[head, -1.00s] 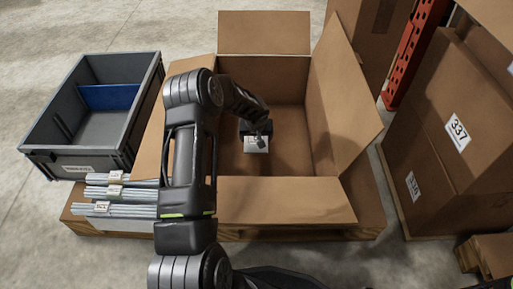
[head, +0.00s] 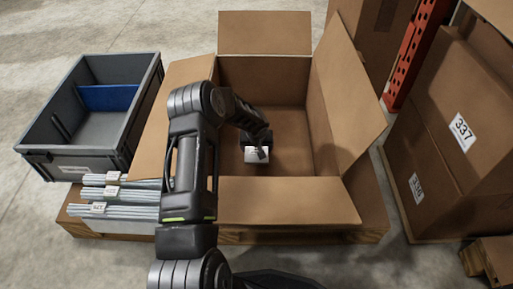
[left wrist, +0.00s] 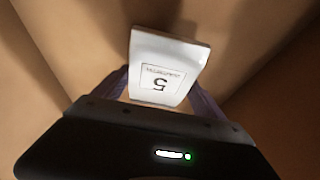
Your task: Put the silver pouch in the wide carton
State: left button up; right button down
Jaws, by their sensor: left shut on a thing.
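The wide carton (head: 290,190) stands open on a pallet, its flaps spread. My left arm reaches over its left side, and the left gripper (head: 256,143) is down inside the carton. It is shut on the silver pouch (head: 257,156), a pale flat piece. I cannot tell whether the pouch touches the carton floor. My right gripper is not in view.
A grey crate (head: 134,122) with a blue divider stands at the left. Large closed cartons (head: 455,150) stand at the right, near a red rack post (head: 408,55).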

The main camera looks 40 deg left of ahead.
pick_arm(q)
jog(key=shift+f+b, duration=0.45)
jog(key=shift+f, duration=0.05)
jog(key=o, duration=1.3)
jog(key=shift+o, duration=0.2)
jog(key=shift+r, duration=0.1)
jog(key=shift+r+p, duration=0.45)
jog(key=shift+p, duration=0.2)
jog(key=p+v, duration=0.4)
jog(key=v, duration=0.8)
jog(key=shift+r, duration=0.1)
